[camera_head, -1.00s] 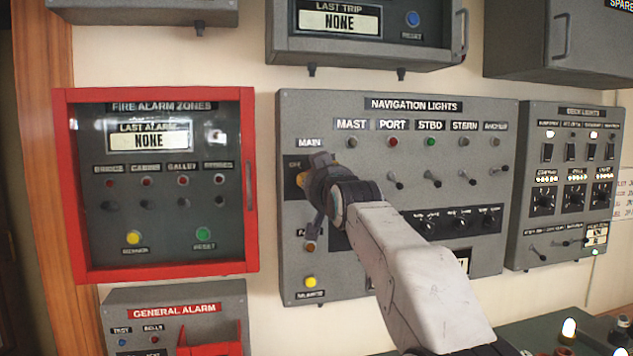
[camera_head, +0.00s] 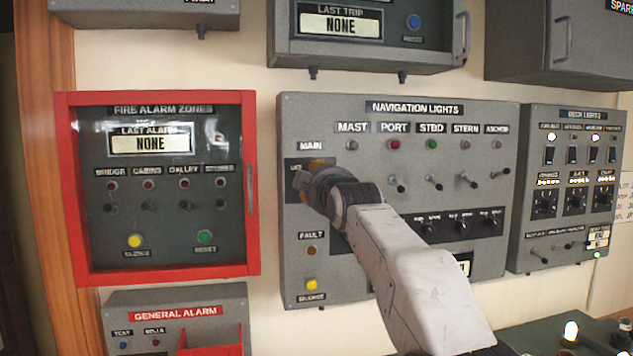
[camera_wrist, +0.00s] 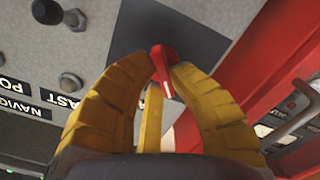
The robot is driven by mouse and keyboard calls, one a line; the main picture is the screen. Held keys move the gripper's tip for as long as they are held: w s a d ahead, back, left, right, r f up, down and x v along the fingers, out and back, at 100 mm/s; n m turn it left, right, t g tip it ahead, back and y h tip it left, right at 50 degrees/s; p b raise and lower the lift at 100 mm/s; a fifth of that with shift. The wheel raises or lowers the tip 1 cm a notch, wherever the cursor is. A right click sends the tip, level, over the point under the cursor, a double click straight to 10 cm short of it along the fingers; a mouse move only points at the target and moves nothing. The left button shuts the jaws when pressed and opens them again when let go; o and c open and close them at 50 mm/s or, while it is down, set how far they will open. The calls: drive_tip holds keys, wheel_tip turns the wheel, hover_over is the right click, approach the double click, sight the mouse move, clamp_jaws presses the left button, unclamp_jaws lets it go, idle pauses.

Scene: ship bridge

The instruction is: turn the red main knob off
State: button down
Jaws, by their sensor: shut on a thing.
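The red main knob (camera_wrist: 162,66) sits on a dark square plate (camera_wrist: 197,38) in the wrist view. In the head view my gripper (camera_head: 318,178) is at the left of the grey navigation lights panel (camera_head: 470,285), under the MAIN label (camera_head: 311,146). There my gripper and wrist hide the knob and most of its plate. The knob's setting cannot be read.
The red-framed fire alarm box (camera_head: 75,265) is close on the left of my gripper. A row of toggle switches (camera_head: 434,181) lies to the right. A fault lamp (camera_head: 311,250) and a yellow silence button (camera_head: 311,284) are below.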

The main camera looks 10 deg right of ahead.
drive_tip(key=shift+a+r+n, duration=0.1)
drive_tip(key=shift+r+n, duration=0.2)
drive_tip(key=shift+n, duration=0.4)
drive_tip(key=c, duration=1.1)
unclamp_jaws()
drive_tip(key=shift+f, duration=0.25)
drive_tip(key=shift+c, duration=0.2)
drive_tip(key=shift+s, duration=0.1)
drive_tip(key=s, duration=1.1)
drive_tip(key=shift+s, duration=0.4)
